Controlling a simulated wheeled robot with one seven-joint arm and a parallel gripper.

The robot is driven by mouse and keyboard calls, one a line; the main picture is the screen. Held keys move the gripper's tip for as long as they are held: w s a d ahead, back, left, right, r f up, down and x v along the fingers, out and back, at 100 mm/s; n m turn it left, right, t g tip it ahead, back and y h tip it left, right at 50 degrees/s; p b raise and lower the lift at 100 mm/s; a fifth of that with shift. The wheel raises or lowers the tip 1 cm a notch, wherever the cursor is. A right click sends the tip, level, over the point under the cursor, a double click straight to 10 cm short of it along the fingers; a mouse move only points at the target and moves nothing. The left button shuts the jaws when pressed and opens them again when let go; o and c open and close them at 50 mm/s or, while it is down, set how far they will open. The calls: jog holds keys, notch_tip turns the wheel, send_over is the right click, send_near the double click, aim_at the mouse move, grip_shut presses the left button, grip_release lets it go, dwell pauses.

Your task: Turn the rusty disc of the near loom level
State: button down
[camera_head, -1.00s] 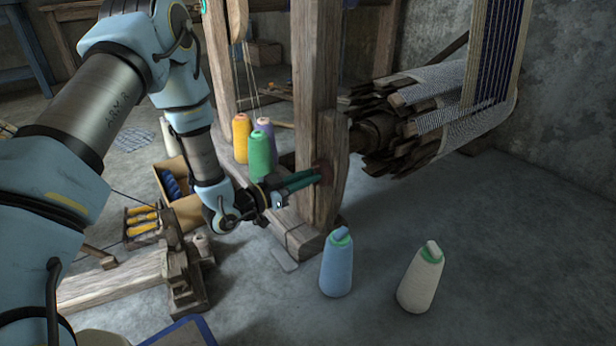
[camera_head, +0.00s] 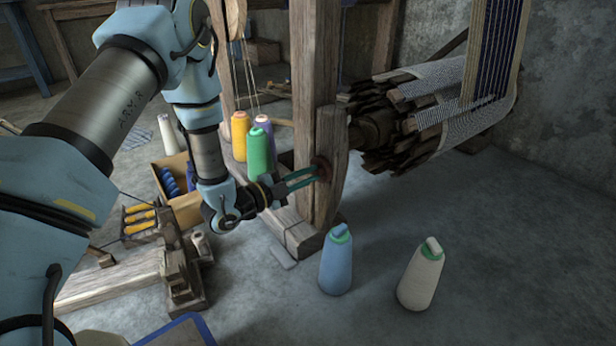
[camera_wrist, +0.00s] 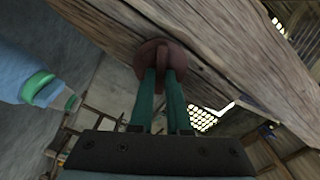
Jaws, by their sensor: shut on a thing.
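The rusty disc (camera_head: 322,167) is a small reddish-brown round plate on the side of the near loom's wooden post (camera_head: 325,110). In the wrist view the disc (camera_wrist: 148,53) lies against the plank, with a raised rib across its face. My gripper (camera_head: 314,172) reaches it from the left with its two green fingers. In the wrist view the fingers (camera_wrist: 161,78) are shut on the rib, one on each side. The rib runs roughly along the fingers' direction there, and the plank slants across behind it. The fingers hide part of the disc's lower face.
A blue yarn cone (camera_head: 337,262) and a cream one (camera_head: 421,275) stand on the floor below right. Green (camera_head: 259,152) and yellow (camera_head: 240,137) cones stand behind my wrist. A cloth roller (camera_head: 430,125) juts right from the post. The right floor is clear.

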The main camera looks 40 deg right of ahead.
jog(key=m, duration=0.3)
jog(key=m+b, duration=0.1)
jog(key=m, duration=0.1)
jog(key=shift+f+m+b, duration=0.2)
jog(key=shift+m+b, duration=0.1)
jog(key=shift+m, duration=0.1)
dwell(0.4)
jog(key=c, duration=0.9)
grip_release()
jog(key=a+p, duration=0.1)
jog(key=a, duration=0.2)
jog(key=a+p, duration=0.1)
jog(key=a, duration=0.3)
jog(key=a+p, duration=0.1)
jog(key=a, duration=0.3)
jog(key=shift+w, duration=0.25)
